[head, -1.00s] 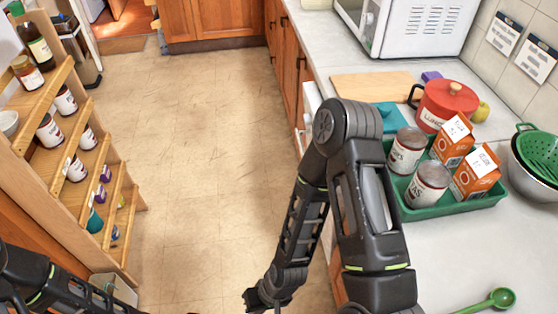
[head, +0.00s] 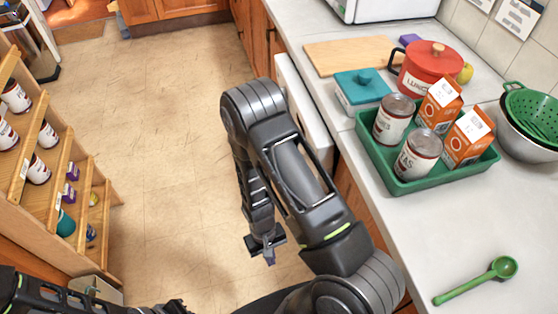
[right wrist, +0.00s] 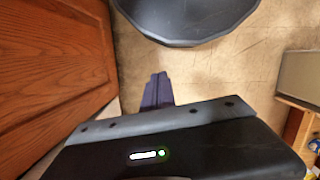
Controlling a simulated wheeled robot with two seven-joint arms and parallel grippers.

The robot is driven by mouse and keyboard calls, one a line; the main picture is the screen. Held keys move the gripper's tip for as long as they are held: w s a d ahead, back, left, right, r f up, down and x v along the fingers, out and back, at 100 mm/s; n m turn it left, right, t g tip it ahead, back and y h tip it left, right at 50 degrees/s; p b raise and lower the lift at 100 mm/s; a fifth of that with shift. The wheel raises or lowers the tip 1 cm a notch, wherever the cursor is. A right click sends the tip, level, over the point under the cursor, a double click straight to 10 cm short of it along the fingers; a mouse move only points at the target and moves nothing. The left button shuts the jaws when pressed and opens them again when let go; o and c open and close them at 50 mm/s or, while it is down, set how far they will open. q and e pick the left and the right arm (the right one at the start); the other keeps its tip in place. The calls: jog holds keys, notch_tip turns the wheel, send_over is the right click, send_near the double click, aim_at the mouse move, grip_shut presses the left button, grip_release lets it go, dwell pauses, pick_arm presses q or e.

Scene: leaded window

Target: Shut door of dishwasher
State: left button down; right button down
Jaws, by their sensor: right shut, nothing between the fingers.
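The dishwasher appears to be the white front (head: 303,108) set below the counter edge, between wooden cabinets. My right arm covers part of it, and I cannot tell how far its door stands open. My right gripper (head: 269,256) hangs low over the floor, in front of and nearer than the white front, apart from it. Its fingers also show in the right wrist view (right wrist: 158,90), shut and empty, pointing over the floor. My left arm lies along the bottom left edge of the head view; the state of its gripper is unclear.
The counter holds a green tray (head: 400,190) with cans and cartons, a red pot (head: 431,70), a teal box (head: 362,88), a cutting board (head: 345,54) and a green scoop (head: 480,281). A wooden shelf (head: 88,240) stands at left. The floor (head: 165,130) between is clear.

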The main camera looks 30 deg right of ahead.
jog(key=w+d+r+g+h+b, duration=0.1)
jog(key=w+d+r+h+b, duration=0.3)
jog(key=w+d, duration=0.8)
jog(key=w+a+r+m+h+b, duration=0.1)
jog(key=w+a+r+h+b, duration=0.1)
jog(key=w+r, duration=0.4)
jog(key=w+a+r+m+h+b, duration=0.1)
jog(key=w+r, duration=0.5)
jog(key=r, duration=0.7)
jog(key=shift+a+t+h+b, duration=0.3)
jog(key=shift+a+h+b, duration=0.25)
jog(key=shift+a+h, duration=0.55)
jog(key=shift+a+r, duration=0.1)
jog(key=d+r+x, duration=0.1)
jog(key=x, duration=1.2)
jog(key=shift+s+d+r+p, duration=0.25)
jog(key=shift+s+d+p, duration=0.05)
jog(key=shift+s, duration=0.1)
